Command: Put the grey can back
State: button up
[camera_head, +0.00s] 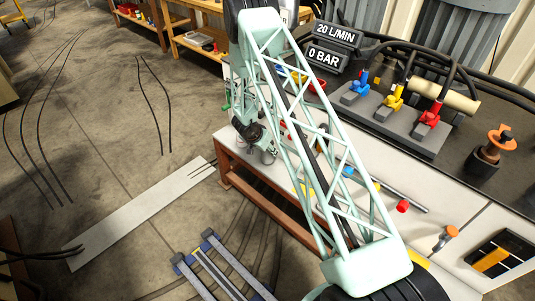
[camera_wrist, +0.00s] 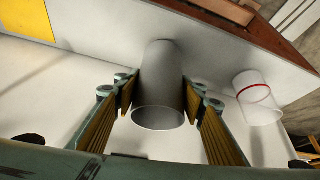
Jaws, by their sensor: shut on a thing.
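The grey can (camera_wrist: 160,75) is a plain grey cylinder in the middle of the wrist view, with one round end towards me. My gripper (camera_wrist: 160,102) has its ribbed, tan-lined fingers on both sides of the can, shut on it. In the head view my gripper (camera_head: 256,138) is over the left end of the white bench (camera_head: 228,137), partly hidden by my lattice arm. The can is too small and covered there to make out surely. Whether it touches the bench I cannot tell.
A clear cylinder with a red ring (camera_wrist: 257,97) stands just right of the can in the wrist view. A yellow patch (camera_wrist: 27,20) is at upper left.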

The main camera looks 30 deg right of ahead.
jog(key=shift+f, duration=0.55)
jog(key=shift+f, duration=0.1)
jog(key=o, duration=1.1)
jog(key=shift+c, duration=0.2)
jog(key=shift+s+a+r, duration=0.1)
jog(key=shift+a+r, duration=0.1)
jog(key=shift+r, duration=0.4)
jog(key=p+v, duration=0.2)
jog(key=v, duration=0.9)
